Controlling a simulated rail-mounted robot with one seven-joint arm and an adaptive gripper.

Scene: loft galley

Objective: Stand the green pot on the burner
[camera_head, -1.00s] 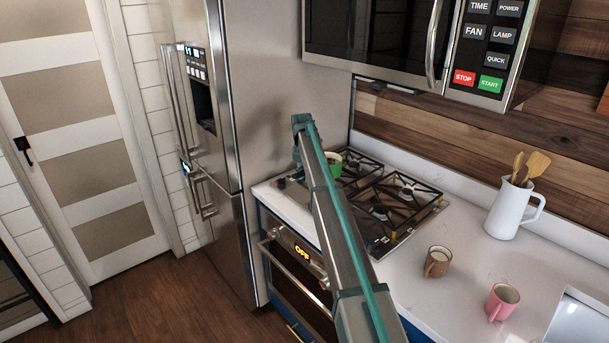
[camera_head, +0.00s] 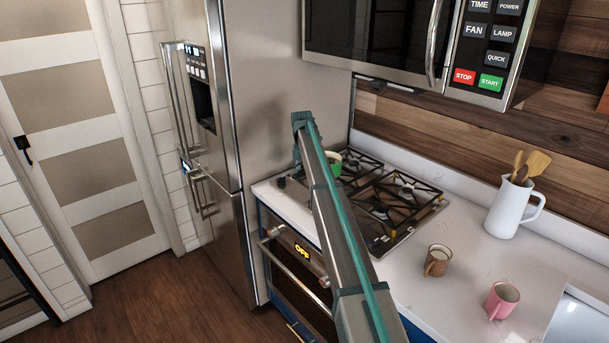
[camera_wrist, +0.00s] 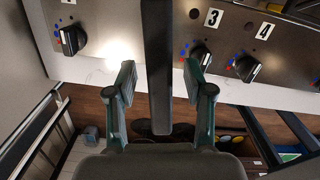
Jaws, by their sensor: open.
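The green pot (camera_head: 335,165) shows in the head view at the left part of the stovetop (camera_head: 408,222), over the grates, partly hidden behind my arm. Whether it rests fully on a burner cannot be told. In the wrist view my gripper (camera_wrist: 158,68) is open, one finger on each side of a long dark bar (camera_wrist: 157,112). The bar looks like the pot's handle, with a gap to each finger. The pot's body is outside the wrist view.
Stove knobs (camera_wrist: 72,40) line the front panel near my fingers. A brown mug (camera_head: 437,261), a pink mug (camera_head: 502,300) and a white utensil jug (camera_head: 513,208) stand on the counter to the right. The fridge (camera_head: 240,150) is at left; the microwave (camera_head: 375,40) hangs above.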

